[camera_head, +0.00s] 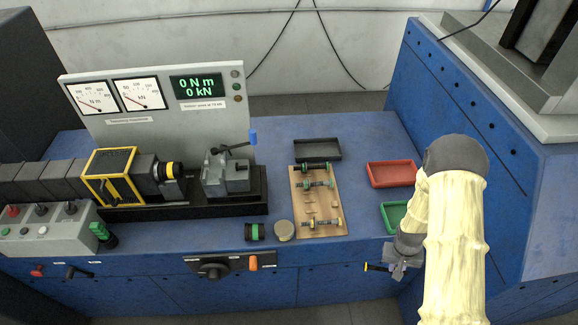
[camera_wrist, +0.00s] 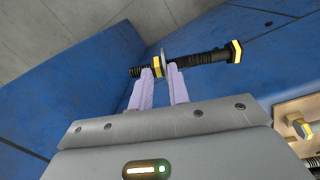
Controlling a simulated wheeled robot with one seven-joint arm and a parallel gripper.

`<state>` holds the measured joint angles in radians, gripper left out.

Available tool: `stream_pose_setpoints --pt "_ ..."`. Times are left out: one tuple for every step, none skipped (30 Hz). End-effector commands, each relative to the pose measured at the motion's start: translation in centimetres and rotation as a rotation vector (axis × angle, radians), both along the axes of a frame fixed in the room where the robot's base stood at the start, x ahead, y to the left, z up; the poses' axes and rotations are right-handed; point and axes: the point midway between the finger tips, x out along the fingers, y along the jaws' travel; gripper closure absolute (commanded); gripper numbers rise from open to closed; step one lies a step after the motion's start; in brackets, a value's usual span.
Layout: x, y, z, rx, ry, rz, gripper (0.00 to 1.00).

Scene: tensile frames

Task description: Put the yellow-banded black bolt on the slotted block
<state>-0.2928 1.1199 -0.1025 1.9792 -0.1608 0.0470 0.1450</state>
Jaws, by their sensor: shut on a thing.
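My gripper (camera_head: 389,267) is shut on a black bolt with yellow parts (camera_wrist: 210,57), out in front of the bench's front edge at the right. In the wrist view the fingers (camera_wrist: 161,71) grip the bolt around its middle, near a yellow nut and a thin washer. Its yellow hex head points right, and it lies crosswise to the fingers. In the head view only its yellow end (camera_head: 367,266) shows clearly. The tan block with small raised supports (camera_head: 331,212) lies on the bench, left of my gripper. It holds green-banded bolts and another yellow-ended bolt (camera_head: 312,223); a middle row shows no bolt.
A red tray (camera_head: 392,174), a green tray (camera_head: 393,215) and a black tray (camera_head: 317,150) sit around the block. A round tan disc (camera_head: 284,231) and a green-black cylinder (camera_head: 255,232) lie left of it. The testing machine (camera_head: 225,178) stands further left. A tall blue cabinet (camera_head: 470,130) rises at the right.

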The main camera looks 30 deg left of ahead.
Motion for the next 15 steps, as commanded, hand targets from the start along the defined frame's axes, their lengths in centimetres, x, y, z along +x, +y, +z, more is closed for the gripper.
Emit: stream_pose_setpoints --pt "-0.2 -0.7 -1.5 -0.002 0.004 -0.026 1.0" --pt "-0.2 -1.1 -2.2 -0.002 0.003 -0.042 1.0" --pt "-0.4 -1.7 -3.2 -0.003 0.004 -0.063 1.0" --pt "-0.5 -2.0 -3.9 -0.004 0.003 -0.079 1.0" --pt "-0.6 -2.6 -4.9 -0.006 0.004 -0.1 1.0" --pt "-0.8 -3.2 -6.0 -0.007 0.002 -0.125 1.0" --pt "-1.0 -3.8 -7.0 -0.01 0.003 -0.146 1.0" --pt "-1.2 -4.3 -7.8 -0.011 0.002 -0.166 1.0" --pt "-1.4 -5.0 -9.0 -0.014 0.001 -0.192 1.0" --pt "-1.6 -5.4 -9.8 -0.016 0.001 -0.211 1.0" --pt "-1.7 -5.8 -10.4 -0.018 -0.001 -0.226 1.0" --pt "-1.9 -6.2 -11.0 -0.02 -0.003 -0.242 1.0" --pt "-2.0 -6.4 -11.4 -0.021 -0.005 -0.252 1.0" --pt "-2.1 -6.6 -11.5 -0.022 -0.006 -0.259 1.0" --pt "-2.1 -6.7 -11.7 -0.022 -0.006 -0.264 1.0"
